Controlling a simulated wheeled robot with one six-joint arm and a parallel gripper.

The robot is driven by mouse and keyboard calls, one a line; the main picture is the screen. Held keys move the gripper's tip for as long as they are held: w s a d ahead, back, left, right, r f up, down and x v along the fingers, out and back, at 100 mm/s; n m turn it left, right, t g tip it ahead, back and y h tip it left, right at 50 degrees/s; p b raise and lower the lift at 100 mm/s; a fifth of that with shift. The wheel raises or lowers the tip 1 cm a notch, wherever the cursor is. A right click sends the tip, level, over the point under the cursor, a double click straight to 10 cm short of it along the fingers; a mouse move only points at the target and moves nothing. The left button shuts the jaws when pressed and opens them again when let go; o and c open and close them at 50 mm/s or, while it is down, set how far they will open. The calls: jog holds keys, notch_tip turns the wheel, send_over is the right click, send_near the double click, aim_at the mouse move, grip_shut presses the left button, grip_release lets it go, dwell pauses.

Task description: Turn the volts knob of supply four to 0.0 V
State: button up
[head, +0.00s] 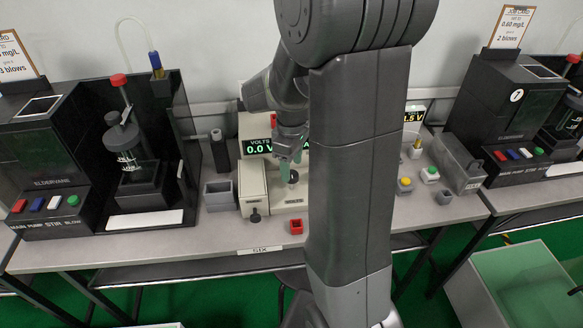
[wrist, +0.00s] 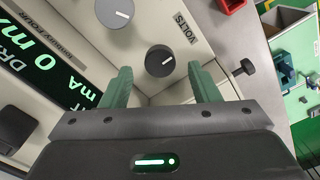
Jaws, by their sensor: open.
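The supply (head: 289,196) is a cream unit on the bench, partly hidden behind my arm. My gripper (wrist: 161,70) is open, with one green finger on each side of the volts knob in the picture; contact is not visible. In the head view my gripper (head: 291,160) is over the supply.
A small red box (head: 296,227) lies at the bench front. A grey open box (head: 219,194) stands left of the supply. Black testers stand at left (head: 130,150) and right (head: 510,115). A black side knob (wrist: 245,67) juts out near the right finger.

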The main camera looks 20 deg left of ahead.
notch_tip(320, 180, up, 12)
jog(key=p, duration=0.1)
jog(key=shift+f, duration=0.2)
notch_tip(320, 180, down, 14)
jog(key=shift+r+b, duration=0.1)
jog(key=shift+b, duration=0.7)
